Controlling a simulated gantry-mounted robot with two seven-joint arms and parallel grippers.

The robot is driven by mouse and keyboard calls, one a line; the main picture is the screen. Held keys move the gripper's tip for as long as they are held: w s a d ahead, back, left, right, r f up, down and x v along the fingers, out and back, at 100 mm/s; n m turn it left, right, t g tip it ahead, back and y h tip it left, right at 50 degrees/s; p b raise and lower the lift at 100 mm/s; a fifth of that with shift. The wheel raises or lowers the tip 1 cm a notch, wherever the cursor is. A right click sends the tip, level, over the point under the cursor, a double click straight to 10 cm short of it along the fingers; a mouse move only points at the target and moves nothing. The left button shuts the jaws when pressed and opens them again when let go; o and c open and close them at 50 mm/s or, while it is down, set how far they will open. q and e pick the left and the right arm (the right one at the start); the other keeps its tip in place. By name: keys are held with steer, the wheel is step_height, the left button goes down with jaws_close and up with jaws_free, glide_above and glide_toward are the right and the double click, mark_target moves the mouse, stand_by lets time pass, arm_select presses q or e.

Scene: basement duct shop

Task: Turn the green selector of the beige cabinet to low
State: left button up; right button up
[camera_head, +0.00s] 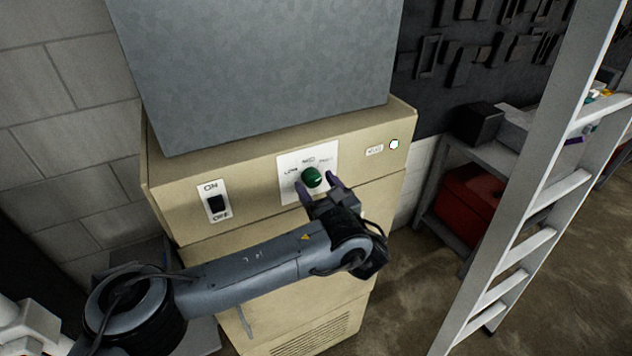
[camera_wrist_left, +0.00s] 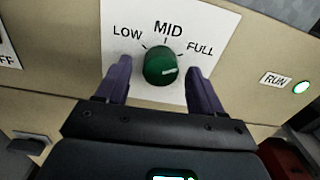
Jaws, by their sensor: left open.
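The beige cabinet (camera_head: 255,165) has a white label plate (camera_head: 288,163) on its sloped front, marked LOW, MID and FULL. The round green selector (camera_head: 313,177) sits on this plate, and it also shows in the left wrist view (camera_wrist_left: 159,66). Its white mark lies on the knob's right side, towards FULL rather than LOW. My left gripper (camera_head: 317,184) is open at the selector, with one purple finger on each side of it. The wrist view shows gaps between the fingers and the knob. My right gripper is in neither view.
A black ON/OFF switch (camera_head: 217,204) is at the cabinet's left, and a lit RUN lamp (camera_head: 394,144) at its right. A large grey duct (camera_head: 255,70) rises above the panel. A ladder (camera_head: 530,190) and a shelf with a red box (camera_head: 471,205) stand at right.

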arm_select(q)
steer(key=shift+w+a, duration=0.2)
steer(key=shift+w, duration=0.25)
